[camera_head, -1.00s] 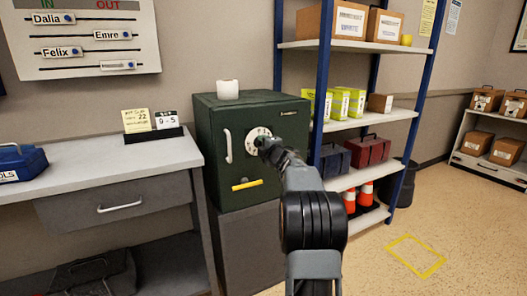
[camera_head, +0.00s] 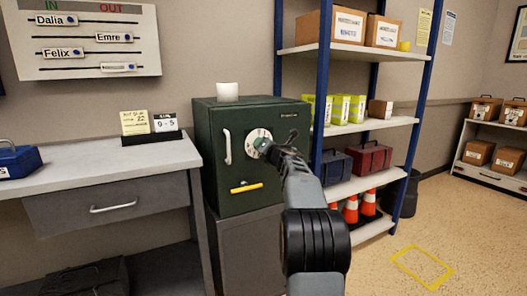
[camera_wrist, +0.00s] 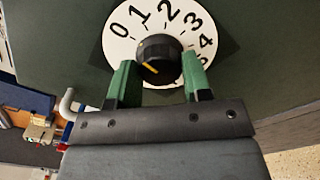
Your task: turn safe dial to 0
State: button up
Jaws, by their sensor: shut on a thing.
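The green safe (camera_head: 225,180) stands on a grey cabinet. Its white dial (camera_wrist: 118,45) carries black numbers; 0, 1, 2, 3 and 4 are readable in the wrist view, with 0 at the upper left. The dial's black knob (camera_wrist: 159,50) has a short yellow mark on its lower left part; I cannot tell which number it points to. My gripper (camera_wrist: 153,77) is shut on the knob, with one green finger on each side. The lower part of the dial is hidden by my gripper. In the head view, my gripper (camera_head: 264,146) covers the dial's right side.
The safe has a white handle (camera_head: 228,147) and a yellow bar (camera_head: 246,187) on its front. A white cup-like object (camera_head: 228,92) stands on top. A desk (camera_head: 95,177) is at left, and a blue-posted shelf (camera_head: 345,127) stands close on the right.

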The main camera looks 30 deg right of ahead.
jog(key=shift+n, duration=0.6)
jog(key=shift+b, duration=0.35)
jog(key=o, duration=0.9)
jog(key=s, duration=0.4)
jog(key=s+a, duration=0.1)
jog(key=s, duration=0.8)
jog(key=shift+s+a, duration=0.4)
